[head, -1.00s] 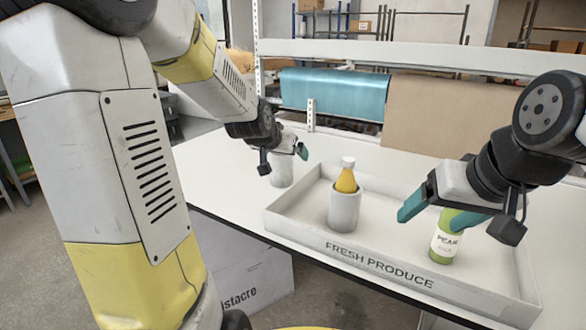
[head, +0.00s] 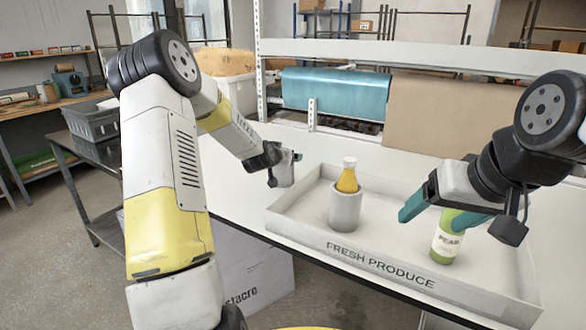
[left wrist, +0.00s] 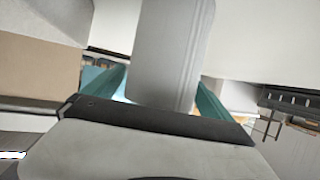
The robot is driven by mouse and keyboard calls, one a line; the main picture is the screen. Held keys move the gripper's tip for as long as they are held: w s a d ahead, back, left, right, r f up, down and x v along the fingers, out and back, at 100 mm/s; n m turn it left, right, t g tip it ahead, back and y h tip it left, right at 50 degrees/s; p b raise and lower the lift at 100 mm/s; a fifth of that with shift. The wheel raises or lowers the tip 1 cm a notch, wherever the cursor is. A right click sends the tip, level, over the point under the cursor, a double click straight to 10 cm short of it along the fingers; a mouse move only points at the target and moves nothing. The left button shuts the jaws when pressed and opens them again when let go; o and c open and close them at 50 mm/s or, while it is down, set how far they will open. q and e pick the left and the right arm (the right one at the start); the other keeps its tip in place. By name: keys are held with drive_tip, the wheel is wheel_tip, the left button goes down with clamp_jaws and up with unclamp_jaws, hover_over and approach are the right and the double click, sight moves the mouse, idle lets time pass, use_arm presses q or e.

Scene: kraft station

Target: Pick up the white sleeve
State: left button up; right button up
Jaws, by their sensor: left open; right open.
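The white sleeve (left wrist: 172,50), a plain pale cylinder, stands large between the two teal fingers in the left wrist view. In the head view it is mostly or wholly hidden behind my left gripper (head: 295,158), at the back left outside the tray. My left gripper is open with its fingers on either side of the sleeve; whether they touch it I cannot tell. My right gripper (head: 440,213) is open, its teal fingers at either side of the upper part of a green pear bottle (head: 446,243).
A white "FRESH PRODUCE" tray (head: 380,265) holds the green bottle and an orange bottle (head: 347,181) set in another pale sleeve (head: 345,208). The white table (head: 235,190) is clear left of the tray. A teal roll (head: 335,92) and brown paper (head: 440,115) are behind.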

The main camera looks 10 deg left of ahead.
use_arm(q)
drive_tip(key=shift+x, duration=0.8)
drive_tip(key=c, duration=0.9)
drive_tip(key=shift+o, duration=0.2)
